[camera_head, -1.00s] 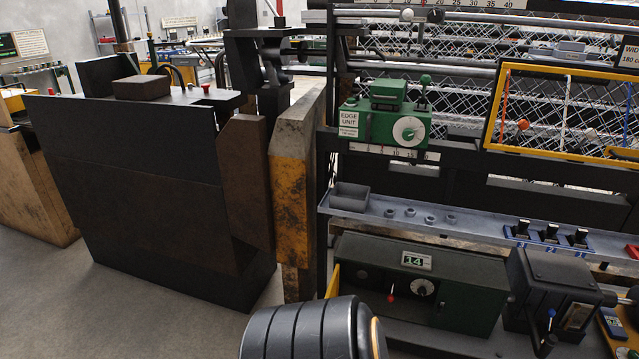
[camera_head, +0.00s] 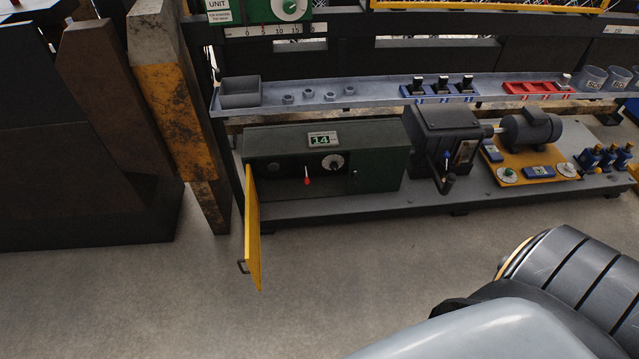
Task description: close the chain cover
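A yellow cover (camera_head: 253,230) stands swung open at the left front of a dark green housing (camera_head: 382,160) marked 14. I see the cover nearly edge-on, sticking out toward me over the floor. A small dark handle (camera_head: 242,267) is on its outer lower side. The open front of the housing shows a red-tipped lever (camera_head: 307,178) and a round dial (camera_head: 333,162). Neither gripper is in view; only part of my own arm shows at the lower right.
The grey floor (camera_head: 330,260) before the housing is clear. A worn yellow-and-brown post (camera_head: 172,110) stands left of it. A motor (camera_head: 532,131) and dark gearbox (camera_head: 440,135) sit to the right. A grey shelf (camera_head: 380,96) with small parts runs above.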

